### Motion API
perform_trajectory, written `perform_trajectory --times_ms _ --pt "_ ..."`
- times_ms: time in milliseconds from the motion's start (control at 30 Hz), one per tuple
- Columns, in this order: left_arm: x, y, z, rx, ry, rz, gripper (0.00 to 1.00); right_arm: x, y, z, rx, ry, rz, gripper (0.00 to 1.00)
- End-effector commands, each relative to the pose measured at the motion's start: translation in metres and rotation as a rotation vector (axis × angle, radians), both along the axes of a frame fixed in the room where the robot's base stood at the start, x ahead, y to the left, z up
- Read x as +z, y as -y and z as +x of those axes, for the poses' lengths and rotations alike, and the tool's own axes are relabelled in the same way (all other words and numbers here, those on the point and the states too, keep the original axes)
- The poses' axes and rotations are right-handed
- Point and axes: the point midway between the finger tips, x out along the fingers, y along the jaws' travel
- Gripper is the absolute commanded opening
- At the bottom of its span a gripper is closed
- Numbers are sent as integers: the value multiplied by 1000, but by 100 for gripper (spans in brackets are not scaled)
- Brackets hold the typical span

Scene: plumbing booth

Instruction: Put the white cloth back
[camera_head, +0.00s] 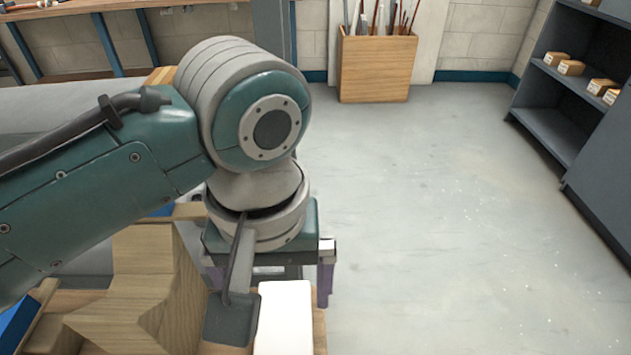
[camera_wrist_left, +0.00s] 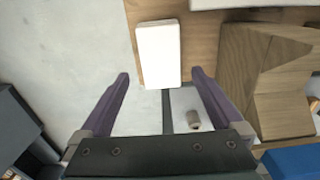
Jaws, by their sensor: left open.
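The white cloth (camera_head: 284,318) is a flat white folded rectangle lying on a wooden board at the bottom of the head view. In the left wrist view the cloth (camera_wrist_left: 158,48) lies just beyond the fingertips, its near end roughly between them. My left gripper (camera_wrist_left: 160,74) is open, with its two purple fingers apart and nothing held between them. In the head view the left gripper (camera_head: 270,282) hangs pointing down behind the cloth, partly hidden by its own wrist. I cannot tell its exact height above the board. My right gripper is not in view.
A stepped wooden block (camera_head: 140,290) stands left of the cloth, near my left arm. A dark grey flat piece (camera_head: 228,318) is right beside the cloth. The floor to the right is clear. A wooden bin of tools (camera_head: 376,68) and dark shelving (camera_head: 560,125) stand farther back.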

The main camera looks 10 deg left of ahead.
Motion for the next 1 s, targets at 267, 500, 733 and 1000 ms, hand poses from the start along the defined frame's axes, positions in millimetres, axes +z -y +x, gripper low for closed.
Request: perform_trajectory --times_ms 267,500,733,1000 --pt "34 0 0 1 0 0 100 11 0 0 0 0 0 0" --pt "35 0 0 1 0 0 100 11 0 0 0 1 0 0" --pt "35 0 0 -1 0 -1 100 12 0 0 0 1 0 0" --pt "68 9 -38 -155 68 -129 100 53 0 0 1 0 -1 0"
